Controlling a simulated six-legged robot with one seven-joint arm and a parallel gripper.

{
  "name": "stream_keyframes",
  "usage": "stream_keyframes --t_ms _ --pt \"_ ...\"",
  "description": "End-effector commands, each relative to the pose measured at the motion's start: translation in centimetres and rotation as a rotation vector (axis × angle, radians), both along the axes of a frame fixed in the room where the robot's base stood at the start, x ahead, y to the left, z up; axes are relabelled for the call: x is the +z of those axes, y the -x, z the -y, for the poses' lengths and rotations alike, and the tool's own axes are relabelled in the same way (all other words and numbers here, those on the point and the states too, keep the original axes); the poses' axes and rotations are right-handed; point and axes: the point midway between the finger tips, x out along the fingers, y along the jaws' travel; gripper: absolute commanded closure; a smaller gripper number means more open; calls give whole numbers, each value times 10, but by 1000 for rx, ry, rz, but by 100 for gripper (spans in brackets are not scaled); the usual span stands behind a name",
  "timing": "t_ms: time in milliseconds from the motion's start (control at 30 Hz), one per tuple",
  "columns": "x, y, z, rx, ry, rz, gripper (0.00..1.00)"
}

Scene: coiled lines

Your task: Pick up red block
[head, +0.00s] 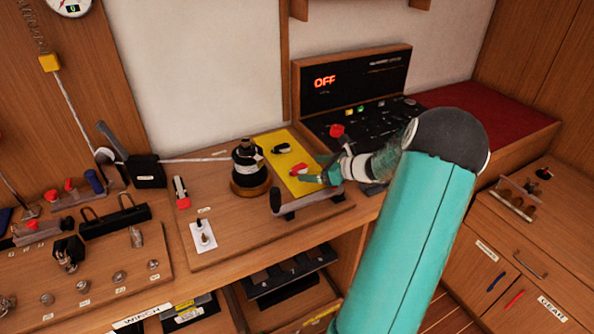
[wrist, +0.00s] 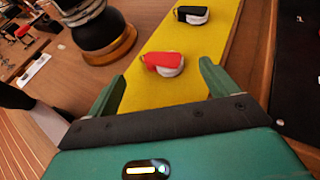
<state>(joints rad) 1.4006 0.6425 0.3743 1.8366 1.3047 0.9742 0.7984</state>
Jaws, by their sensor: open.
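The red block (wrist: 163,62) sits on a yellow panel (wrist: 207,58), with a white base showing under its red top. It also shows in the head view (head: 299,169), just left of my gripper. My gripper (wrist: 158,85) is open and empty, with its two green fingers on either side of the near space in front of the red block. In the head view my gripper (head: 322,176) is close to the block, partly hidden by my own wrist. Whether a finger touches the block cannot be told.
A black block (wrist: 191,15) with a white base lies beyond the red one on the same panel. A black winch drum (wrist: 101,30) stands to the left. A dark control console (head: 375,125) with an OFF display is at the right. A grey-ended handle (head: 277,201) lies near the front.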

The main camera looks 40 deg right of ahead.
Motion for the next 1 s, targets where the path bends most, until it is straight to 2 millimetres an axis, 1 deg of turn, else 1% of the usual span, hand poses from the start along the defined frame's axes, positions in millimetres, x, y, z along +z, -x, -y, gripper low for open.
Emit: stream_keyframes --t_ms 133,300,400,500,667,767,800,867,900,967,1000 --pt "-6 -14 -4 1 -2 0 14" --pt "-17 -40 -11 1 -2 0 14" --pt "-20 -49 -13 0 0 0 14" --pt "-22 -52 -14 0 0 -1 14" --pt "-21 -51 -14 -1 2 -1 14" --pt "-21 -51 -14 -1 2 -1 31" --pt "-21 -51 -14 -1 2 -1 39" --pt "-21 -51 -14 -1 2 -1 51" --pt "-21 -51 -14 -1 2 -1 59" --pt "-21 -51 -14 -1 2 -1 71" --pt "-21 -51 -14 -1 2 -1 79"
